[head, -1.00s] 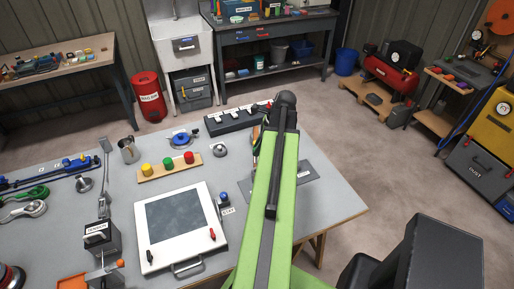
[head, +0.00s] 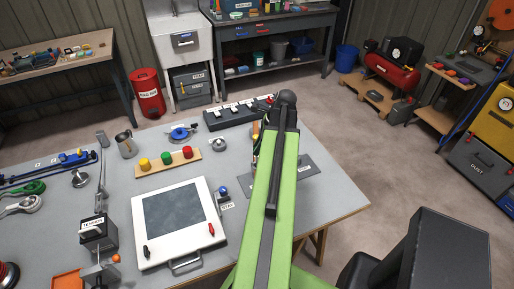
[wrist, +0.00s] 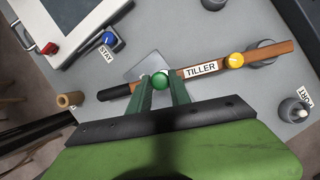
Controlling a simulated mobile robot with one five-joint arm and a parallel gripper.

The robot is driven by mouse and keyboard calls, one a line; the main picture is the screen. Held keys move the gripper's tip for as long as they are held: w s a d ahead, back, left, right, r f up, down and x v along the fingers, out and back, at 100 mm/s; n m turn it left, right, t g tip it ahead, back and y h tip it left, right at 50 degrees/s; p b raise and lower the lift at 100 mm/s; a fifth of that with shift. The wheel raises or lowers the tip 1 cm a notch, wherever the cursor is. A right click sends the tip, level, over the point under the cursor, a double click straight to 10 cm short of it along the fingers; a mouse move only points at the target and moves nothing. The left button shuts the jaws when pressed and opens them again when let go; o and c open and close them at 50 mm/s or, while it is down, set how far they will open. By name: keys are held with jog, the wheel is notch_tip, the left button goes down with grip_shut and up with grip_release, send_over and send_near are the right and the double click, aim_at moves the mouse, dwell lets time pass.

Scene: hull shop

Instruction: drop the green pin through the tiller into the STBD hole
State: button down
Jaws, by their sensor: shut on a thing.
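In the wrist view, my gripper (wrist: 161,90) is shut on the green pin (wrist: 160,81), whose round head shows between the fingertips. The pin's head overlaps the wooden tiller (wrist: 270,52) near its black grip (wrist: 114,93); its shank is hidden, so I cannot tell whether it enters the bar. The tiller carries a TILLER label and a yellow knob (wrist: 236,60). A tan hollow post (wrist: 70,100) stands left of the grip, its label mostly hidden. No STBD lettering is readable. In the head view, my arm hides the gripper and pin.
A PORT label (wrist: 304,95) lies beside a round grey mount (wrist: 293,110) at the right. A blue knob (wrist: 109,38) labelled STAY and a white-framed panel (wrist: 85,20) are at upper left. In the head view, a row of coloured knobs (head: 167,160) stands behind the panel.

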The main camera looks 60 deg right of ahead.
jog(key=shift+f, duration=0.1)
dwell(0.3)
jog(key=shift+f+b, duration=0.25)
jog(key=shift+b, duration=0.05)
jog(key=shift+f, duration=0.1)
jog(key=shift+f+b, duration=0.4)
jog(key=shift+b, duration=0.1)
jog(key=shift+f, duration=0.1)
dwell(0.5)
jog(key=shift+f+b, duration=0.35)
jog(key=shift+b, duration=0.1)
jog(key=shift+f+b, duration=2.2)
dwell(0.4)
jog(key=c, duration=1.1)
grip_release()
